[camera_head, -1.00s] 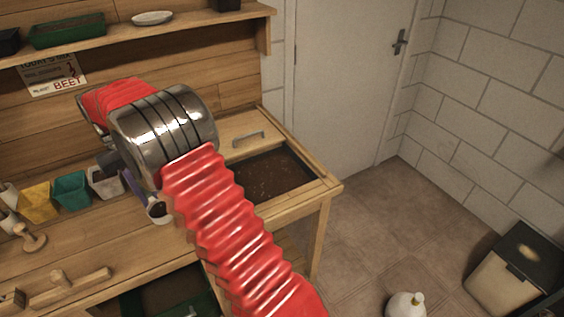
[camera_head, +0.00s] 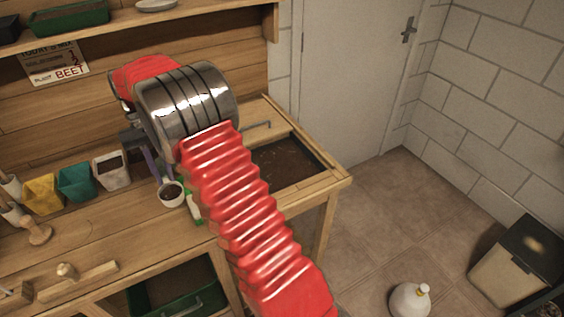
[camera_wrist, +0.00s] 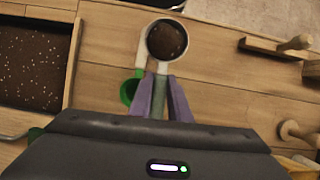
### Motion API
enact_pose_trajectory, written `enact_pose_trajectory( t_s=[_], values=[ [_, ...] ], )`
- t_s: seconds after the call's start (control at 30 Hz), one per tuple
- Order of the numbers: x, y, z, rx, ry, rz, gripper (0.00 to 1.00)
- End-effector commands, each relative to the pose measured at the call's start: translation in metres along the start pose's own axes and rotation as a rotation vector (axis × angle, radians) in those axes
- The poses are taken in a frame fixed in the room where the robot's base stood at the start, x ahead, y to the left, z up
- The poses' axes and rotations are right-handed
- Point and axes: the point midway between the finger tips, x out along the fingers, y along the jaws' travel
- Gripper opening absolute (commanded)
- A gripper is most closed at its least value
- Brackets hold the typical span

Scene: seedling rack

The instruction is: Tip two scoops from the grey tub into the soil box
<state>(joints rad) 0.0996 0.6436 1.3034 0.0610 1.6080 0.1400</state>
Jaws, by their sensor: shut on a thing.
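My gripper (camera_wrist: 161,88) is shut on the greenish-grey handle of a scoop. The scoop's pale round bowl (camera_head: 166,202) is held level over the bench and holds dark soil, which also shows in the wrist view (camera_wrist: 166,40). The gripper's purple fingers (camera_head: 151,160) partly show beneath my wrist in the head view. A light grey tub (camera_head: 110,173) with dark contents stands left of the scoop, at the back of the bench. The soil box (camera_head: 322,181), full of dark soil, is set into the bench's right end. It lies at the left in the wrist view (camera_wrist: 72,62). My arm hides part of it.
A yellow pot (camera_head: 42,194) and a teal pot (camera_head: 76,183) stand left of the grey tub. A white and green item (camera_head: 193,203) is close beside the scoop. Wooden tools (camera_head: 78,280) lie at the front left. A metal handle (camera_head: 256,125) is behind the soil box.

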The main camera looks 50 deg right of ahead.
Motion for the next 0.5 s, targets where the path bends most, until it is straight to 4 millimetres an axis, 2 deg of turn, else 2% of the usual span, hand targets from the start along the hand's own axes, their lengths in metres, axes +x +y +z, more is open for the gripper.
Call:
enact_pose_trajectory(
  t_s=[0.03, 0.5],
  values=[
    [0.001, 0.013, -0.001, 0.080, -0.001, -0.037, 0.00],
    [0.014, 0.125, 0.003, 1.033, -0.005, -0.464, 0.00]
  ],
)
